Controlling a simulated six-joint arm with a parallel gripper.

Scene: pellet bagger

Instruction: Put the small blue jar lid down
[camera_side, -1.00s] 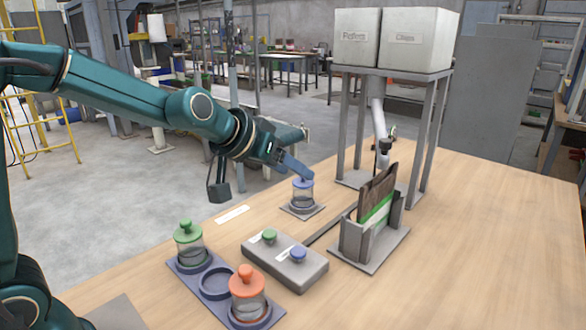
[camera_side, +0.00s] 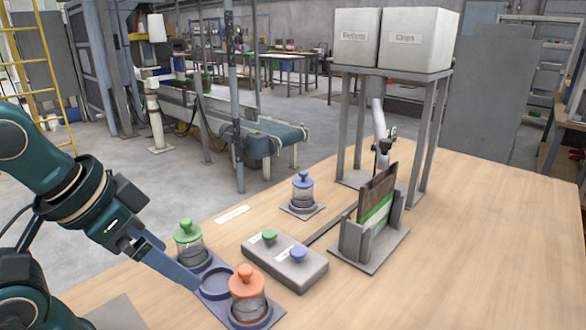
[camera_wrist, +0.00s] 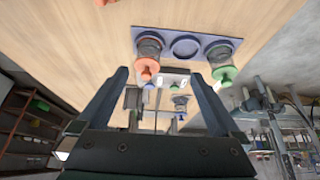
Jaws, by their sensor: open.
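The small blue jar lid (camera_side: 303,178) sits on a clear jar (camera_side: 303,195), which stands upright on a small grey plate (camera_side: 301,210) behind the grey box. It is small in the wrist view (camera_wrist: 181,101). My gripper (camera_side: 196,288) is at the lower left, by the left edge of the jar tray (camera_side: 228,301), well away from the blue lid. In the wrist view its fingers (camera_wrist: 159,76) are spread apart with nothing held between them. The tray has an empty round recess (camera_wrist: 186,47) between a green-lidded jar (camera_side: 188,240) and an orange-lidded jar (camera_side: 247,294).
A grey box (camera_side: 285,264) with a green and a blue knob lies right of the tray. A bag holder (camera_side: 368,258) with an upright bag stands farther right. Behind it is a metal stand (camera_side: 427,130) with two white bins. The table's right side is clear.

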